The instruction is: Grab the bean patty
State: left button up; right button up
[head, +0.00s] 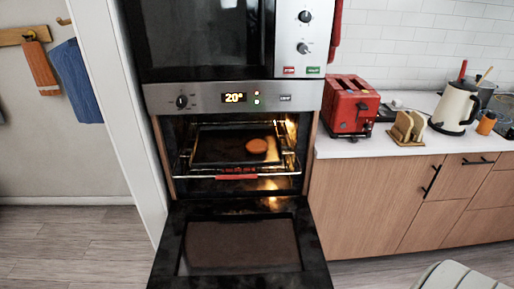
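The bean patty appears to be the small round orange-brown disc (257,146) lying inside the open, lit oven in the head view. It rests on a dark tray (215,150) on the oven rack, right of the tray's middle. The oven door (240,245) is folded down in front. Neither of my grippers shows in this view.
A microwave (195,40) sits above the oven's control panel (235,97). The counter (370,147) to the right holds a red toaster (350,104), a toast rack (408,128) and a cream kettle (455,108). A grey seat (460,277) is at lower right. Floor (70,240) is clear at left.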

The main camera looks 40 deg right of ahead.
aim_at(256, 147)
jog(key=j+z, duration=0.1)
jog(key=z, duration=0.35)
jog(key=i+j+z, duration=0.1)
jog(key=z, duration=0.35)
jog(key=j+z, duration=0.15)
jog(key=z, duration=0.3)
